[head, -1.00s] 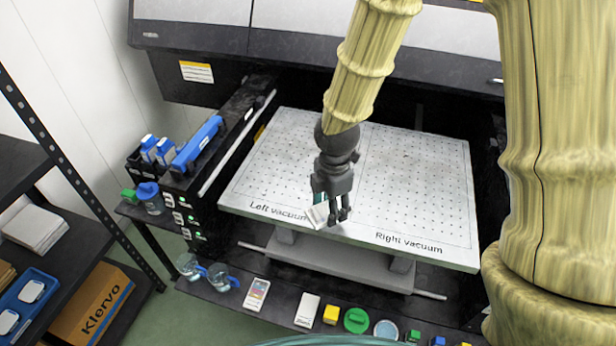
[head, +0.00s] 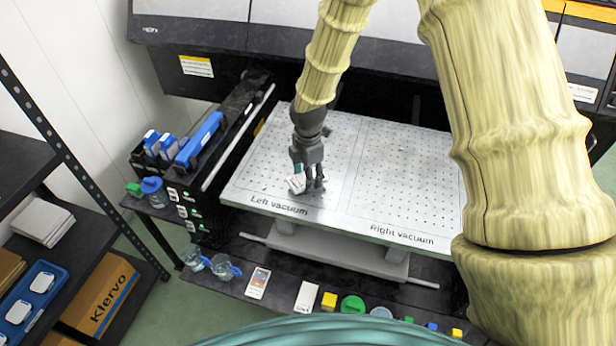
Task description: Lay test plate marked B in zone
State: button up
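My gripper (head: 308,187) is over the front part of the left vacuum zone of the perforated bed. A small white plate with a teal part (head: 297,183) is at the gripper's left side and looks held by it, tilted. Any letter on it is too small to read, and the fingers' grip on it is partly hidden. The left vacuum zone (head: 262,170) is outlined on the bed, with its label at the front edge. The right vacuum zone (head: 410,185) lies beside it, bare where it shows.
A dark rail (head: 232,140) borders the bed's left. The rest of the bed is clear.

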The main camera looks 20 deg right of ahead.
jog(key=shift+w+f+p, duration=0.1)
jog(key=shift+f+p, duration=0.2)
jog(key=shift+f, duration=0.7)
jog(key=o, duration=1.1)
jog(key=shift+f, duration=0.15)
jog(key=shift+c, duration=0.2)
notch_tip(320, 180, up, 12)
jog(key=b, duration=0.3)
jog(key=shift+r+b, duration=0.2)
jog(key=shift+b, duration=0.15)
